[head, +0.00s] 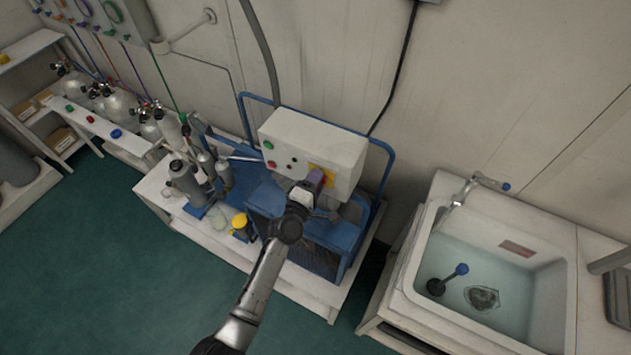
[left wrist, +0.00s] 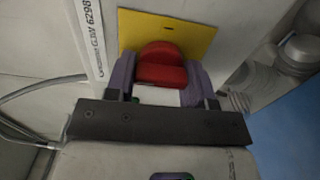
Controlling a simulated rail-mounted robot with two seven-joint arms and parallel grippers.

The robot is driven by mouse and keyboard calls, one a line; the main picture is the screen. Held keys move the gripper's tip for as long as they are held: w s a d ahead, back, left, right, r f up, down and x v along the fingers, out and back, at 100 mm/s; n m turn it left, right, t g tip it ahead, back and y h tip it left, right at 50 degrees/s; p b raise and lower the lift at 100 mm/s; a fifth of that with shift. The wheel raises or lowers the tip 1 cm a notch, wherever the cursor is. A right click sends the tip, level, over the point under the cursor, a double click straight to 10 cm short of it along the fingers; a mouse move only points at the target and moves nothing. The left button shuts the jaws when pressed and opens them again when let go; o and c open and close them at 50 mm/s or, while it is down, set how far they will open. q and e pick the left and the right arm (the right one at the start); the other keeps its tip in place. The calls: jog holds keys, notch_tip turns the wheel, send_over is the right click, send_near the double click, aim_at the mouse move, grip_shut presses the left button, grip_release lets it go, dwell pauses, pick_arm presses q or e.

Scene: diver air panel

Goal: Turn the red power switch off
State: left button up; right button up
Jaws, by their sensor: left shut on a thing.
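The red power switch (left wrist: 161,66) sits on a yellow plate (left wrist: 190,32) on the front of a white control box (head: 325,143). In the head view the yellow plate also shows (head: 328,171), with the switch mostly hidden by my gripper. My left gripper (head: 314,180) is at the switch on the box's lower right front. In the left wrist view my left gripper (left wrist: 161,85) has its purple fingers shut on the red switch, one on each side. The switch's exact angle is hard to tell. My right gripper is not in view.
The box is on a blue-framed compressor (head: 322,232) on a low white stand. A green button (head: 268,145) and a red button (head: 271,165) are on the box's left. A water-filled sink (head: 480,285) stands at right; gas cylinders (head: 115,103) stand at left.

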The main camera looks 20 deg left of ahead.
pick_arm(q)
jog(key=o, duration=0.9)
jog(key=shift+s+a, duration=0.3)
jog(key=shift+s, duration=2)
jog(key=shift+s+a, duration=0.25)
jog(key=shift+s, duration=2)
jog(key=shift+s+a, duration=0.3)
jog(key=shift+s, duration=2)
